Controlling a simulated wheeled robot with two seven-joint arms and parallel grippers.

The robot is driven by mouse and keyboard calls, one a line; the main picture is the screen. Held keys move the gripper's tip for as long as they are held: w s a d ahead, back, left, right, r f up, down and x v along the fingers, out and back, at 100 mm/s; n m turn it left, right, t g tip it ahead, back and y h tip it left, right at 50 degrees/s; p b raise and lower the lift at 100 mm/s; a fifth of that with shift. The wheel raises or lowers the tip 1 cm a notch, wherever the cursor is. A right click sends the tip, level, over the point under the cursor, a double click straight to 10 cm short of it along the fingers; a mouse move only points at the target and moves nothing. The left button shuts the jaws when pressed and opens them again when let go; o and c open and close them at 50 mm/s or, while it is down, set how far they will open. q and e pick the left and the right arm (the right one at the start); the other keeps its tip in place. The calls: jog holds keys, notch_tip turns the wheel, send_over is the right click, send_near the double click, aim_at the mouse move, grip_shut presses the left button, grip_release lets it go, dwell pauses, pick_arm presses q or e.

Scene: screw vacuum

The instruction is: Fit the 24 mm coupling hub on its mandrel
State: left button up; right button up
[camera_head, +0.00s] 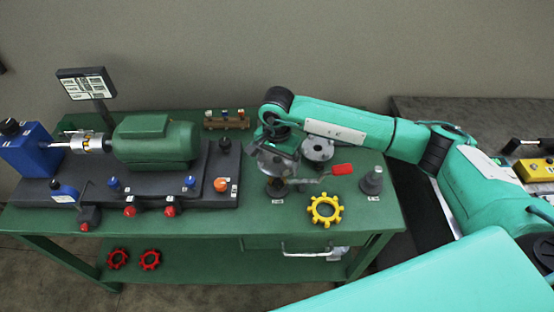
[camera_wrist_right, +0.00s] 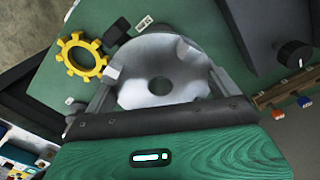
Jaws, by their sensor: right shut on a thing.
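My right gripper (camera_head: 274,165) is low over the right half of the green table. In the right wrist view its two fingers (camera_wrist_right: 160,90) are shut on a grey metal hub (camera_wrist_right: 140,80), a round piece with a central hole. A dark post (camera_head: 277,188) with a label in front stands directly below the gripper; whether the hub touches it cannot be told. Another grey flanged hub (camera_head: 318,150) sits behind and right of the gripper. A grey stepped post (camera_head: 373,180) stands upright near the table's right edge. Labels are too small to read. My left gripper is not in view.
A red-handled piece (camera_head: 342,169) sticks out right of the gripper. A yellow gear-shaped ring (camera_head: 325,210) lies in front. A green motor (camera_head: 155,143) on a dark base fills the left. A small wooden rack (camera_head: 227,120) stands behind. Two red rings (camera_head: 150,260) lie on the lower shelf.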

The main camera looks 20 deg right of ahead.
dwell(0.4)
jog(key=shift+b, duration=0.45)
jog(key=shift+b, duration=0.85)
dwell(0.8)
dwell(0.3)
jog(key=shift+f+b, duration=2.2)
jog(key=shift+f, duration=0.15)
jog(key=shift+f, duration=0.1)
